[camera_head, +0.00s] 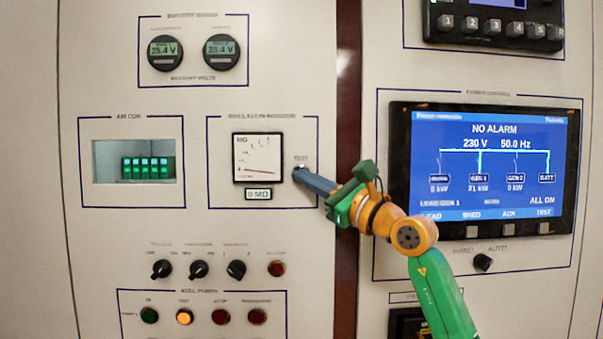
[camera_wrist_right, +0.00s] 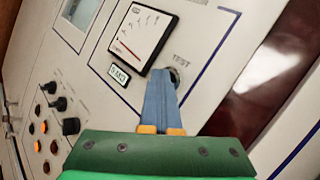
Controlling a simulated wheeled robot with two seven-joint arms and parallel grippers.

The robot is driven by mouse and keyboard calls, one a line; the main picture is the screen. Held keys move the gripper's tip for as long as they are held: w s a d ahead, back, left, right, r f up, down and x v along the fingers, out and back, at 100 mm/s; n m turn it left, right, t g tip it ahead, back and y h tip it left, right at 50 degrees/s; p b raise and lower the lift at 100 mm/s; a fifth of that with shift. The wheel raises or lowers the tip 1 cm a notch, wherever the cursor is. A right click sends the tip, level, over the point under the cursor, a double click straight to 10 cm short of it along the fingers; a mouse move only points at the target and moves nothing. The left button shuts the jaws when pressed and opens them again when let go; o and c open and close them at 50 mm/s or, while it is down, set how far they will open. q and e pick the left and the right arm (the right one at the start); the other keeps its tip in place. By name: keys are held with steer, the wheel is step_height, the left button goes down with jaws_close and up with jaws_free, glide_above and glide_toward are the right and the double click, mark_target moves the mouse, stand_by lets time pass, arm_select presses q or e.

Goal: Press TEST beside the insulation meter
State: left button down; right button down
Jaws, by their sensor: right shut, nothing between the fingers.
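The insulation meter (camera_head: 258,158) is a white square dial with a red needle lying low, set in a blue-outlined panel. A small display below it reads 0 MΩ. It also shows in the right wrist view (camera_wrist_right: 138,38). The TEST button (camera_wrist_right: 174,74) is right of the meter, under its TEST label, and is mostly hidden behind my fingertips. My right gripper (camera_head: 298,172) is shut and empty, its blue fingers pointing at the button. In the right wrist view the fingertips (camera_wrist_right: 160,74) overlap the button's lower left edge; I cannot tell whether they touch it. My left gripper is out of view.
Rotary switches (camera_head: 199,268) and a row of pump lamps (camera_head: 185,316) sit below the meter. An air-con window (camera_head: 135,160) is to its left. A blue NO ALARM screen (camera_head: 490,165) is on the right panel, beyond a dark red gap (camera_head: 347,80).

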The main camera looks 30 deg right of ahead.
stand_by(0.3)
steer(key=shift+s+a+f+b, duration=0.1)
steer(key=shift+s+a+b, duration=0.3)
steer(key=shift+s+b, duration=0.2)
steer(key=shift+s+a+b, duration=0.4)
steer(key=shift+s+a, duration=0.05)
steer(key=shift+s, duration=0.25)
steer(key=shift+s+a+b, duration=0.4)
steer(key=shift+s+b, duration=0.05)
steer(key=shift+s, duration=0.3)
steer(key=shift+s+a+b, duration=0.4)
steer(key=shift+s+a, duration=0.05)
steer(key=shift+s, duration=0.25)
